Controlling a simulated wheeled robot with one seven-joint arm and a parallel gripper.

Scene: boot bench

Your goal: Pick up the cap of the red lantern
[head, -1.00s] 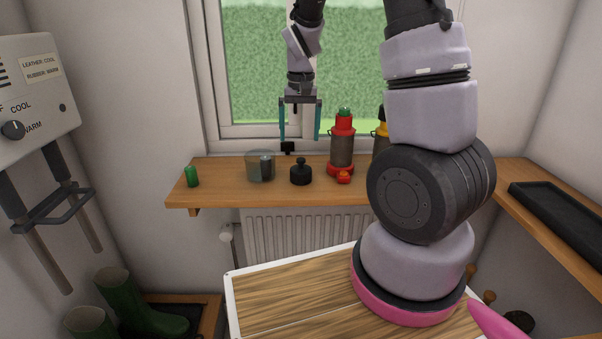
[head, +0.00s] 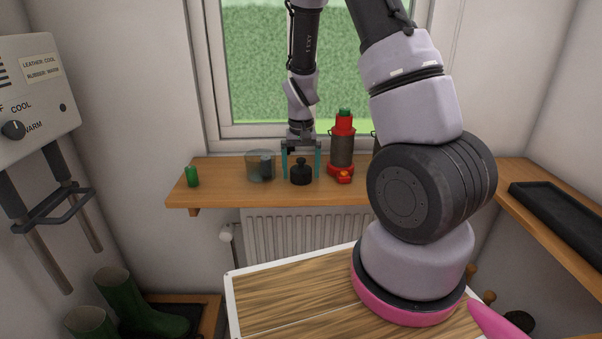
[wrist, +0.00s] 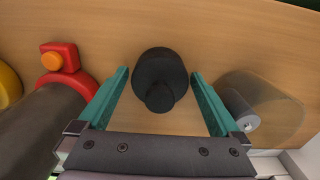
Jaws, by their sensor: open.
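The red lantern (head: 344,125) stands upright on the wooden shelf, with a dark body, a red top and a green piece at its very top. Its red foot with an orange knob (wrist: 53,61) shows at the left of the wrist view. A round black knobbed piece (head: 301,174) sits on the shelf just left of the lantern; I cannot tell from its look whether it is the lantern's cap. My gripper (head: 301,178) is open and low over this black piece, one teal finger on each side. In the wrist view the black piece (wrist: 160,78) lies between the fingers, with gaps on both sides.
A clear jar (head: 258,165) with a dark cylinder stands close to the left finger. A green cylinder (head: 192,177) is farther left on the shelf (head: 225,188). A yellow item (wrist: 8,86) shows beyond the lantern. The window is behind.

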